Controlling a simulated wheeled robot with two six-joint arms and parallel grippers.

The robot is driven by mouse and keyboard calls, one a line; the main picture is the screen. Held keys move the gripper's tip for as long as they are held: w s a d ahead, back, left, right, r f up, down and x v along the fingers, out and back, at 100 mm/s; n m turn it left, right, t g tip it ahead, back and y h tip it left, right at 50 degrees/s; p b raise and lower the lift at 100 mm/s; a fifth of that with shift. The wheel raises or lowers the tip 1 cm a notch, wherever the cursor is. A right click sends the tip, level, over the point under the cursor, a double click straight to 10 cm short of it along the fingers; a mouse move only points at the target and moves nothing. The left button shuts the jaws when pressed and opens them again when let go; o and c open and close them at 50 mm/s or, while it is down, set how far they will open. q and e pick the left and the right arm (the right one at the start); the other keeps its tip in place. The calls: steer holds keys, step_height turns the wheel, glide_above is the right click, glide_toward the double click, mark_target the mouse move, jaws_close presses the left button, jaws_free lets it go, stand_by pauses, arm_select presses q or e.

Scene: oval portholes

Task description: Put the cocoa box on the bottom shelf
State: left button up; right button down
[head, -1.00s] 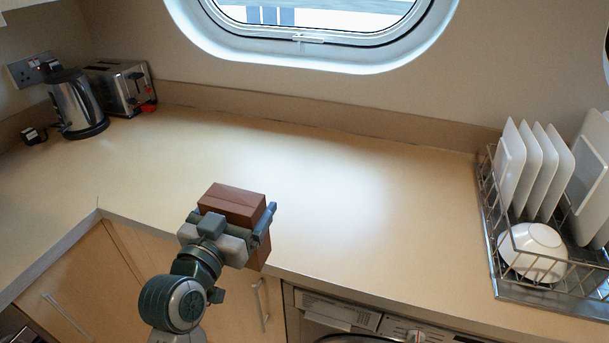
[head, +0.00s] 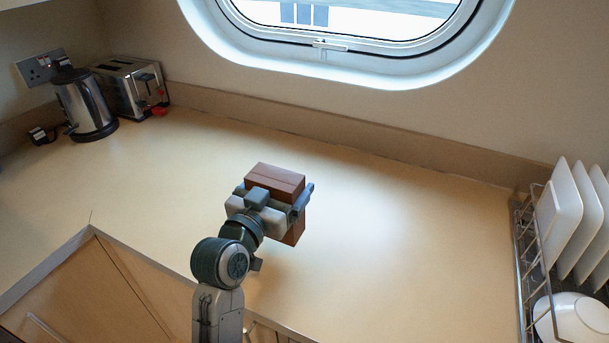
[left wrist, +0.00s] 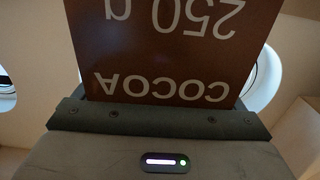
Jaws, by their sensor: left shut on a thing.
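The cocoa box (head: 274,180) is a brown box held in my left gripper (head: 272,204) in the head view. The gripper is shut on it, with a finger on each side. The box appears above the worktop; I cannot tell how far. In the left wrist view the cocoa box (left wrist: 170,45) fills the upper middle, its lettering "COCOA" and "250 g" upside down. Its lower part is partly hidden by the gripper in the head view. My right gripper is not in view. No shelf is in view.
A kettle (head: 85,105) and a toaster (head: 130,88) stand at the back left of the worktop (head: 400,230). A dish rack (head: 527,275) with white plates (head: 560,215) and a bowl (head: 578,318) stands at the right. The middle of the worktop is clear. An oval window is above.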

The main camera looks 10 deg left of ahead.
arm_select(q)
steer(key=w+f+p, duration=0.2)
steer(key=w+f, duration=0.2)
steer(key=w, duration=0.7)
steer(key=shift+d+f+p, duration=0.4)
steer(key=shift+d, duration=0.05)
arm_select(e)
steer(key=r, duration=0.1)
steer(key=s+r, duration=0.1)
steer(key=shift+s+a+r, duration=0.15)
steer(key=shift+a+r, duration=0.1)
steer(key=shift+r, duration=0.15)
arm_select(q)
steer(key=o, duration=0.8)
steer(key=shift+o, duration=0.5)
